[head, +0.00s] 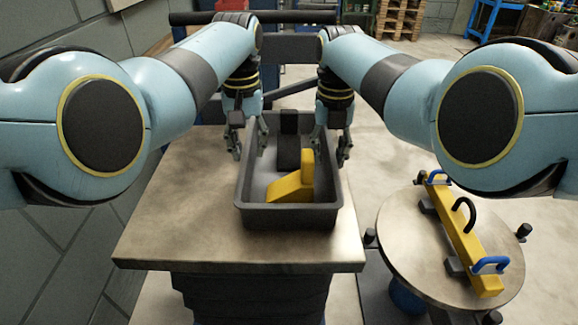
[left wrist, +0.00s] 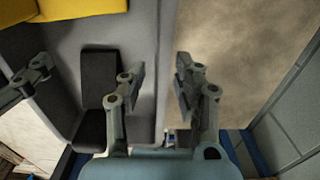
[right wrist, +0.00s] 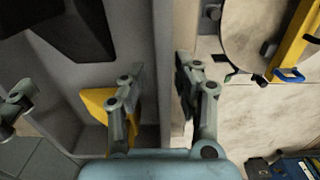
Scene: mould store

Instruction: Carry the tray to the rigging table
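The tray (head: 286,218) is a deep dark-grey box on a square table. A yellow stepped block (head: 291,185) and a black block (head: 288,150) lie in it. My left gripper (head: 250,148) is at the tray's left wall, and my right gripper (head: 331,154) is at its right wall. In the left wrist view the open fingers (left wrist: 160,72) stand on either side of the wall, with gaps showing. The right wrist view shows the right fingers (right wrist: 160,72) likewise apart around the opposite wall. A round table (head: 397,232) at the right may be the rigging table.
The square table (head: 165,225) has bare room left of the tray. A yellow beam (head: 462,240) with blue and black handles lies across the round table. A wall (head: 50,255) runs along the left. Wooden pallets (head: 400,18) and a blue stand (head: 497,17) are far back.

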